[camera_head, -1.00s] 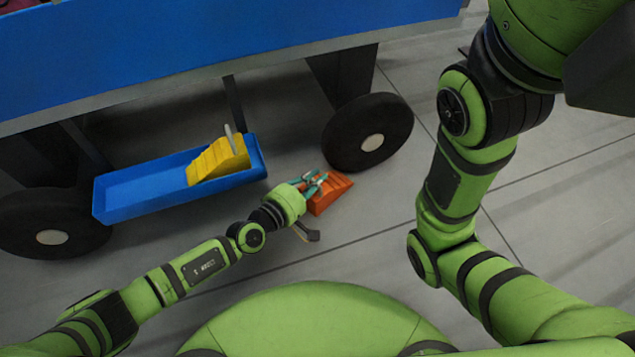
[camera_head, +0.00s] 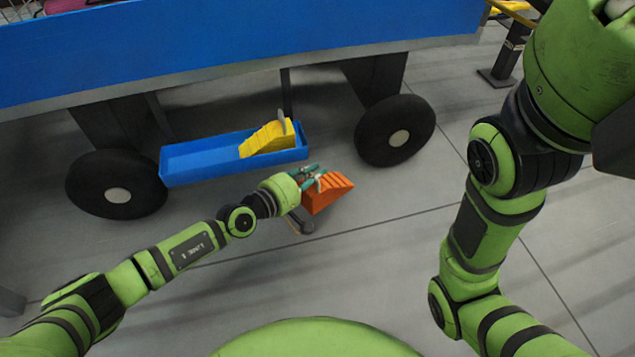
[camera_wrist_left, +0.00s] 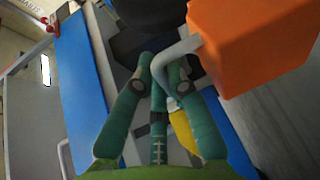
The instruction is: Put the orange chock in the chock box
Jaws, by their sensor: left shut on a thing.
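The orange chock (camera_head: 330,196) is a ribbed wedge in front of the blue trolley. My left gripper (camera_head: 313,180) is shut on its grey bent handle. In the left wrist view the green fingers (camera_wrist_left: 160,80) close around that handle, and the orange block (camera_wrist_left: 255,40) fills the upper right. I cannot tell clearly how high the chock is above the floor. The chock box (camera_head: 190,163) is a long blue open tray under the trolley, behind and left of the gripper. A yellow chock (camera_head: 265,140) sits in its right part; the left part is empty. My right gripper is out of view.
The blue trolley body (camera_head: 240,45) overhangs the box. Black wheels stand to the left (camera_head: 115,185) and right (camera_head: 395,130) of it. The grey floor (camera_head: 400,230) in front is clear. A dark post (camera_head: 508,55) stands at the back right.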

